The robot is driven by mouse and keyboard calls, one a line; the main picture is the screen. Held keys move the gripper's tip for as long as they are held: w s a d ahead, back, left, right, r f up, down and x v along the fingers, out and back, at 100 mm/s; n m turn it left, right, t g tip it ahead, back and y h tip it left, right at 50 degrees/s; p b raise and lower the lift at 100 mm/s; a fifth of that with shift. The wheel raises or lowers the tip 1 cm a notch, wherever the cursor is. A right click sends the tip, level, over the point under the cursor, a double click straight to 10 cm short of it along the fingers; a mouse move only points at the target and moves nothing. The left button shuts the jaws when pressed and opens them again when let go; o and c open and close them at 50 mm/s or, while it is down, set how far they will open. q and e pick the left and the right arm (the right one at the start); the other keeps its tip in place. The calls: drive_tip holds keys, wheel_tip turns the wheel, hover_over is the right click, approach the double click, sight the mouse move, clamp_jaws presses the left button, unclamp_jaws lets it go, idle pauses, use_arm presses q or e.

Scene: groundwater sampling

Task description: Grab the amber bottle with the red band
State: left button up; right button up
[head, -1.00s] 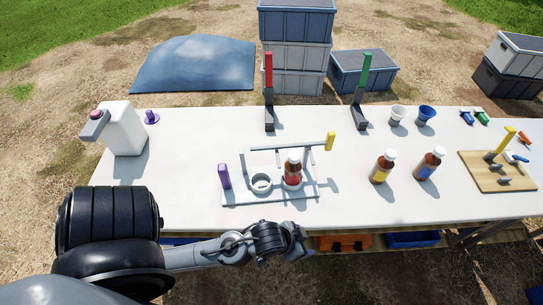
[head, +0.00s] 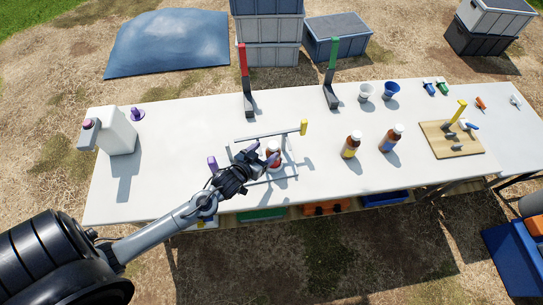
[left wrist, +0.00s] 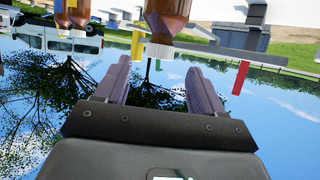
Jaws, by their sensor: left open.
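The amber bottle with the red band (head: 276,166) stands in the right part of the grey rack (head: 290,172) in the head view, partly hidden by my left gripper. My left gripper (head: 263,153) is open, its purple fingers just left of and beside the bottle; I cannot tell whether they touch it. In the left wrist view, which is upside down, an amber bottle with a pale cap (left wrist: 160,50) is ahead of the open fingers (left wrist: 158,78), and nothing is between them. Its band is out of frame there. My right gripper is not in view.
Two other amber bottles, with yellow (head: 350,148) and blue (head: 391,139) bands, stand to the right. A white jug (head: 117,132) is at left. The front right of the white table (head: 350,182) is clear.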

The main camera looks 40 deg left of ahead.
sight(270, 149)
use_arm(q)
drive_tip(key=shift+f+x, duration=0.15)
drive_tip(key=shift+x, duration=1.5)
drive_tip(key=shift+f+x, duration=0.1)
drive_tip(key=shift+x, duration=1.5)
drive_tip(key=shift+s+d, duration=0.1)
drive_tip(key=shift+s, duration=0.05)
drive_tip(key=shift+c, duration=0.5)
clamp_jaws()
drive_tip(key=shift+r, duration=0.1)
